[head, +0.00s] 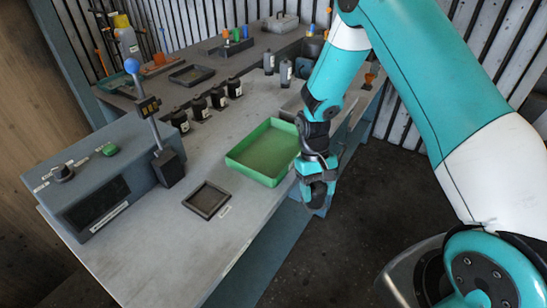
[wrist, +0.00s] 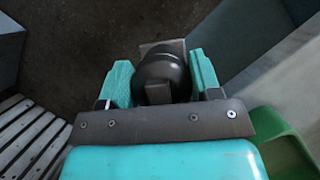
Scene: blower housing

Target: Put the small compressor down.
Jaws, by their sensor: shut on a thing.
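My gripper (head: 317,196) hangs just off the front edge of the bench, to the right of the green tray (head: 262,150). In the wrist view my gripper (wrist: 161,76) is shut on the small compressor (wrist: 165,67), a black rounded body with a grey-brown block part. The compressor sits between the two teal fingers, with dark floor beyond it. Its lower part is hidden by the gripper's plate. In the head view I cannot make the compressor out clearly behind the fingers. The green tray looks empty; its corner also shows in the wrist view (wrist: 283,148).
A small dark square tray (head: 207,200) lies empty on the bench (head: 190,245). A grey control box (head: 100,180) and a blue-knobbed lever (head: 150,110) stand at left. Several black bottles (head: 218,98) stand behind the green tray. Bare bench top shows around the small tray.

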